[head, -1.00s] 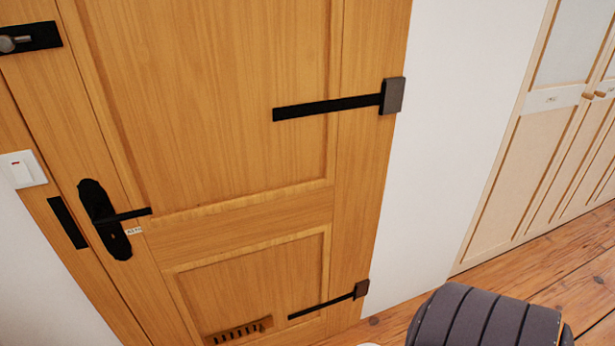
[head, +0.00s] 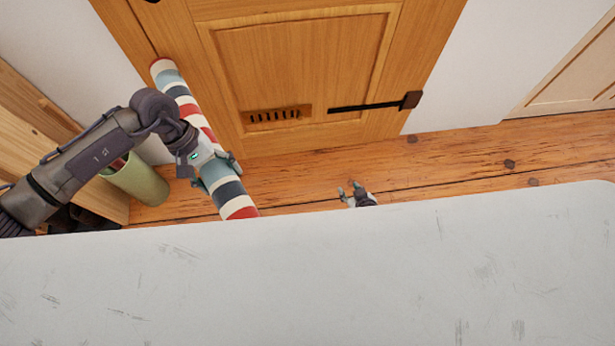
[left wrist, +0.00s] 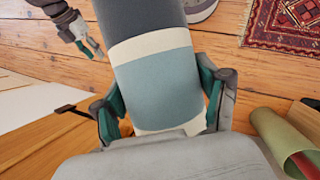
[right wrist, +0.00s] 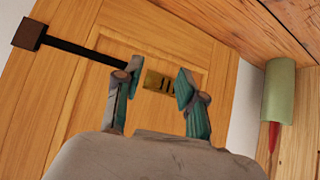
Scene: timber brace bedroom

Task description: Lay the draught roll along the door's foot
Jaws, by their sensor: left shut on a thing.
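The draught roll (head: 232,195) is a long striped tube in red, white, blue and dark grey. My left gripper (head: 208,170) is shut on it around its middle. The roll is held at a slant, its far end near the door (head: 300,60) and its near end toward me. In the left wrist view the roll (left wrist: 155,90) lies between both fingers. My right gripper (head: 352,192) is open and empty, low over the floor in front of the door. It also shows open in the right wrist view (right wrist: 158,90), facing the door. Most of my right arm is hidden.
A green bin (head: 140,182) stands on the left beside a wooden unit (head: 40,150). Bare floorboards (head: 440,155) lie before the door and to the right. A patterned rug (left wrist: 285,25) shows in the left wrist view. The door has a slotted vent (head: 277,115).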

